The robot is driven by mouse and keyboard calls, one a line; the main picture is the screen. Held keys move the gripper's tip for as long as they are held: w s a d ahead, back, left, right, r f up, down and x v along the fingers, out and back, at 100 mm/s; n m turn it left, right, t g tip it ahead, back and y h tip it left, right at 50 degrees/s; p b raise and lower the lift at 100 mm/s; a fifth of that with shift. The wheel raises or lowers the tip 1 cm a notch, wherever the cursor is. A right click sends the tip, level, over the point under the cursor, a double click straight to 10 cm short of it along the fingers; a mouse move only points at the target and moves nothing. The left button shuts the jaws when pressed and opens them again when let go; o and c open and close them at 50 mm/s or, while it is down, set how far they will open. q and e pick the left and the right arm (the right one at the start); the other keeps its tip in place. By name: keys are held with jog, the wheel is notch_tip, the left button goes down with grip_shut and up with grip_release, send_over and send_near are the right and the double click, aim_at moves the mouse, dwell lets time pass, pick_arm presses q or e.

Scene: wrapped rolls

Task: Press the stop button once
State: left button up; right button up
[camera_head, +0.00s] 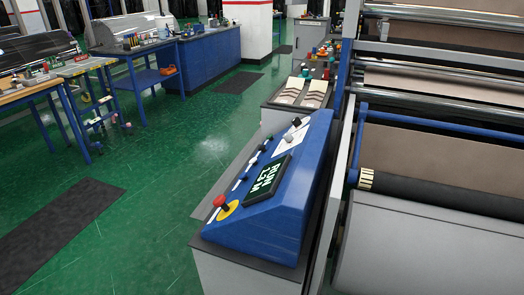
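A blue sloped control console (262,232) stands on a grey cabinet in the lower middle of the head view. At its near left corner a red mushroom-shaped button (220,201) sits on a yellow disc (229,211). No label marking it as stop is readable. A dark display (267,177) beside it shows green-white text that reads "RUN" with a length figure below. A row of small dark and light controls (250,166) runs along the console's left edge, too small to tell apart. Neither of my grippers is in view.
Right of the console is a machine with a blue bar (430,122), a dark roller (440,195) and grey panels. Behind the console, a cabinet holds brown sample strips (290,92). Green floor (160,190) with a dark mat (65,225) is open at left. Blue workbenches (205,62) stand further back.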

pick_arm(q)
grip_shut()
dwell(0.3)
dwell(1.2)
